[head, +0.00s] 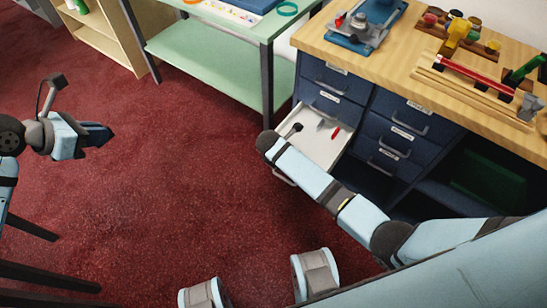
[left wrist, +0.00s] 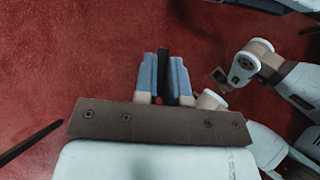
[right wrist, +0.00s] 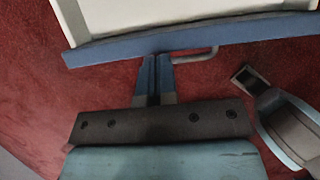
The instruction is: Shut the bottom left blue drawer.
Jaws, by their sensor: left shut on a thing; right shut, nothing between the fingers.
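The bottom left blue drawer (head: 345,148) is pulled out of the counter, showing its white inside. A dark item, a grey item and a small red item lie in it. The right wrist view shows its blue front (right wrist: 110,50) from above, with the grey handle (right wrist: 205,52). My right gripper (right wrist: 156,60) is shut and empty, its fingertips at the drawer front beside the handle; I cannot tell if they touch. My arm hides it in the head view. My left gripper (head: 108,135) is shut on a thin black thing (left wrist: 163,72), over the floor away from the counter.
The wooden counter top (head: 420,75) carries a blue device, paint jars and a rack. Other blue drawers (head: 388,140) are closed. A green table (head: 190,55) and a wooden shelf (head: 100,45) stand at the back left. Red floor left of the drawer is clear.

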